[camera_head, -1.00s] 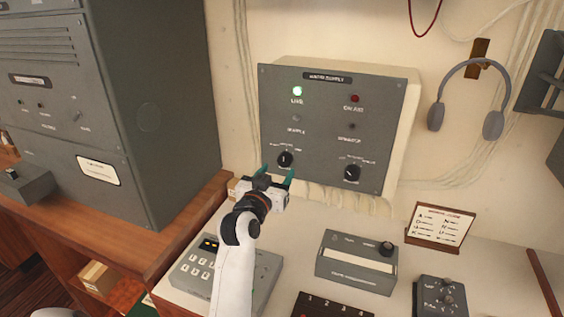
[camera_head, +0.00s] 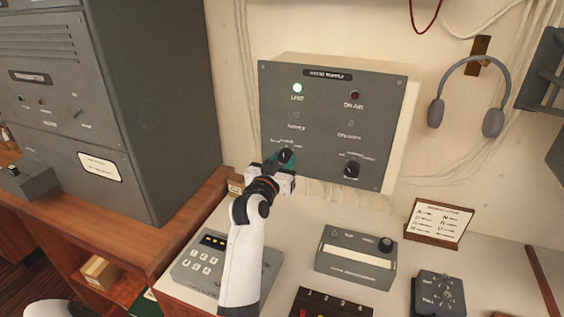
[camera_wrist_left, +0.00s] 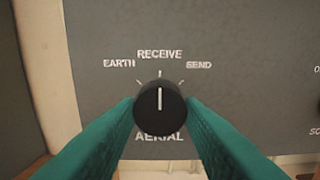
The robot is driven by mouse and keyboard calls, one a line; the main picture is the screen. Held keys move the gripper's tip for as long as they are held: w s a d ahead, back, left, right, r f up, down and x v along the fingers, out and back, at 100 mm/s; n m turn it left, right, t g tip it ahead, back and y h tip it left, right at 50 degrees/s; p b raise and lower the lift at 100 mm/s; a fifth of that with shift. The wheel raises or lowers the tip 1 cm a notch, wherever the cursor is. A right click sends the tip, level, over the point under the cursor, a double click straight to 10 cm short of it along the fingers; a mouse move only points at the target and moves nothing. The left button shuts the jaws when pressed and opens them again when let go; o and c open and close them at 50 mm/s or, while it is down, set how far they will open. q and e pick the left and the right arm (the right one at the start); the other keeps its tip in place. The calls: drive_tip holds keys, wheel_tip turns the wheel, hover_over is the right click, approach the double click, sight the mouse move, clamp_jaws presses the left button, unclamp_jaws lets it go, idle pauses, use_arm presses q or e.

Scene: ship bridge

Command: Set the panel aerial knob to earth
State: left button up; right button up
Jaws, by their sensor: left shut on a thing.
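The grey wall panel (camera_head: 325,118) has a black aerial knob (camera_head: 285,155) at its lower left. In the left wrist view the aerial knob (camera_wrist_left: 160,107) has a white pointer line standing straight up at RECEIVE. EARTH (camera_wrist_left: 119,64) is printed to the upper left of the knob and SEND to the upper right. My left gripper (camera_head: 284,162) is at the panel with its teal fingers shut on the aerial knob, one on each side; the fingers (camera_wrist_left: 160,128) fill the lower part of the wrist view. My right gripper is out of view.
A second black knob (camera_head: 351,169) sits at the panel's lower right. A green lamp (camera_head: 297,88) is lit above. Headphones (camera_head: 467,97) hang to the right. A keypad box (camera_head: 200,262) and a grey unit (camera_head: 355,262) stand on the desk below.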

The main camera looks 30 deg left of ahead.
use_arm(q)
drive_tip(key=n+p, duration=0.3)
drive_tip(key=n, duration=0.1)
drive_tip(key=shift+r, duration=0.15)
drive_tip(key=n+p, duration=0.2)
drive_tip(key=n, duration=0.2)
drive_tip(key=shift+n, duration=0.4)
drive_tip(key=shift+d, duration=0.1)
idle(0.4)
drive_tip(key=o, duration=1)
drive_tip(key=shift+p, duration=0.3)
drive_tip(key=p+v, duration=0.2)
drive_tip(key=v, duration=1)
drive_tip(key=shift+p, duration=0.35)
